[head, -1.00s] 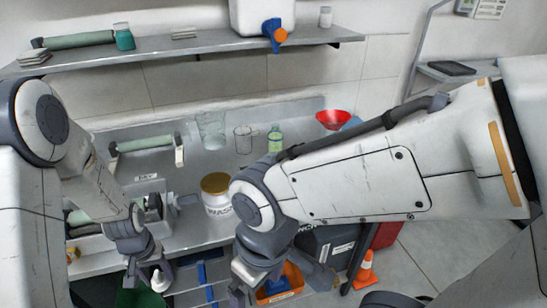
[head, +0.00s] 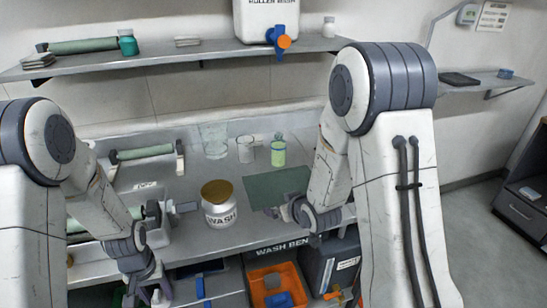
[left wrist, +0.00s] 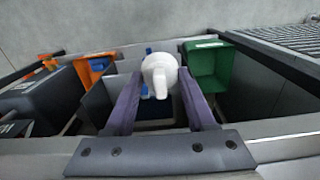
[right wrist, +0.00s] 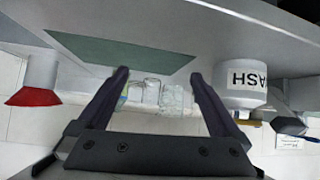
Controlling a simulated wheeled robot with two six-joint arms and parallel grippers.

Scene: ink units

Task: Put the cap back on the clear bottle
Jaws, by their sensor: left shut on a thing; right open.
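My left gripper (head: 145,296) is low at the front left, past the bench edge. It is shut on a white rounded piece with a spout (left wrist: 160,74), seen between its fingers in the left wrist view. My right gripper (head: 282,212) is open and empty at the mat's front right. The right wrist view shows its spread fingers (right wrist: 160,76), with glassware well beyond them.
A clear beaker (head: 213,141) and a small clear cup (head: 245,149) stand left of the bottle. A white WASH jar (head: 219,208) stands left of the mat. A red funnel (right wrist: 36,84) shows in the right wrist view. An orange bin (head: 268,278) is below the bench front.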

